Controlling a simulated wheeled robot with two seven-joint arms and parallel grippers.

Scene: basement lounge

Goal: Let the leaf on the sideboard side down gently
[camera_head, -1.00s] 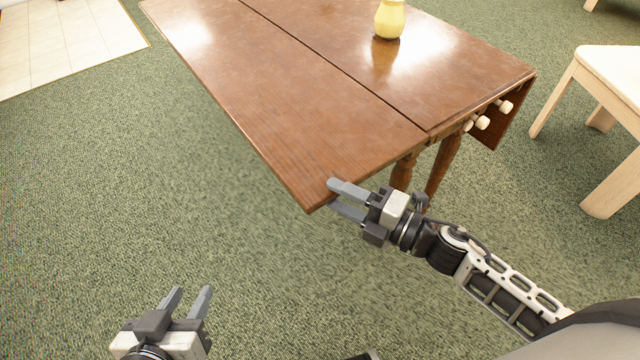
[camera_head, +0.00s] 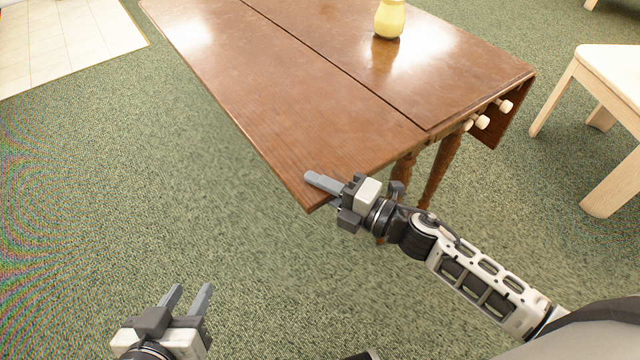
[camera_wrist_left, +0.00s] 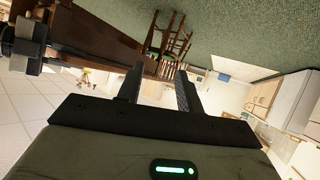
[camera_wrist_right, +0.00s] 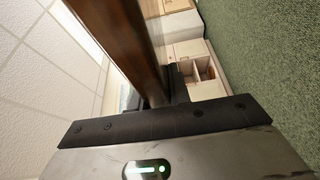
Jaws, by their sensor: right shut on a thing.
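The wooden drop-leaf table has its near-left leaf (camera_head: 270,110) raised level with the fixed top (camera_head: 400,60). A dark seam runs between them. My right gripper (camera_head: 322,190) is shut on the leaf's near corner, one finger above the wood and the other largely hidden below it. In the right wrist view the leaf (camera_wrist_right: 125,40) runs as a dark brown band into the jaws. My left gripper (camera_head: 187,298) is open and empty over the carpet, apart from the table; its two spread fingers also show in the left wrist view (camera_wrist_left: 160,88).
A yellow jar (camera_head: 389,20) stands on the fixed top. The opposite leaf (camera_head: 498,128) hangs down, with pale wooden pegs (camera_head: 483,122) beside it. A pale wooden stool or table (camera_head: 610,80) stands at right. Green carpet (camera_head: 170,200) left of the table is clear.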

